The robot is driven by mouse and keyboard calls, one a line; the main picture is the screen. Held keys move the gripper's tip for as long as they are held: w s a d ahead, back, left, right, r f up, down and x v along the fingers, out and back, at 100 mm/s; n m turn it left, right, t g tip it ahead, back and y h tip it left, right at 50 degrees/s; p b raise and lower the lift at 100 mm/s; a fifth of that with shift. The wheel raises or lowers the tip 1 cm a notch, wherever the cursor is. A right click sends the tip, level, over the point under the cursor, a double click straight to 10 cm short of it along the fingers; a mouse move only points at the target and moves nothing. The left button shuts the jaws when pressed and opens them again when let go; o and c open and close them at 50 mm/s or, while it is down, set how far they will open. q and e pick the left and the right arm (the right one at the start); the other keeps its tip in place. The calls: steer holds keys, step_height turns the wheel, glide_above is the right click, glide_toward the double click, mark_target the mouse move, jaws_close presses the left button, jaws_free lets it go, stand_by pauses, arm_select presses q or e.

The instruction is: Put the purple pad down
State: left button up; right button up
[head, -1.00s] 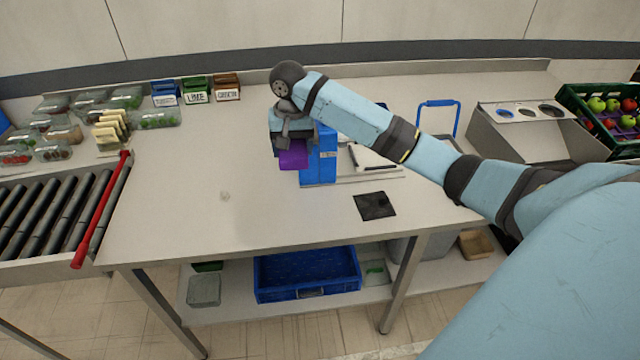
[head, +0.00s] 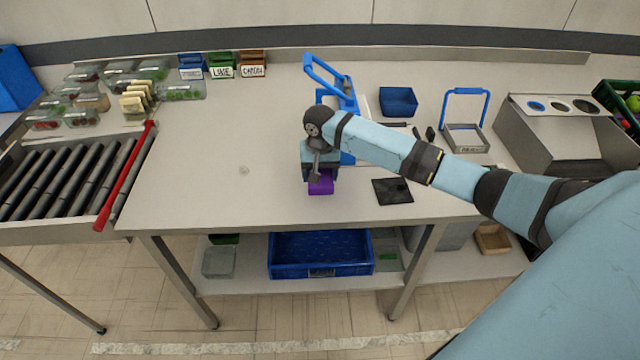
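The purple pad (head: 321,186) shows below the fingers of my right gripper (head: 320,178), over the front middle of the table. The gripper points down and appears closed on the pad; its fingers partly hide it. I cannot tell whether the pad touches the tabletop (head: 220,195). My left gripper is not in view.
A dark flat square (head: 392,191) lies just right of the pad. A blue-handled device (head: 331,77) stands behind my gripper, with a blue bin (head: 398,101) beside it. A roller conveyor (head: 65,180) with a red bar (head: 125,175) is at left. The table's left front is clear.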

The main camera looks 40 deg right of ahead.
mark_target(320, 171)
step_height(320, 171, down, 5)
steer(key=shift+r, duration=0.2)
steer(key=shift+f, duration=0.1)
steer(key=o, duration=1)
step_height(320, 171, up, 12)
steer(key=shift+r, duration=0.15)
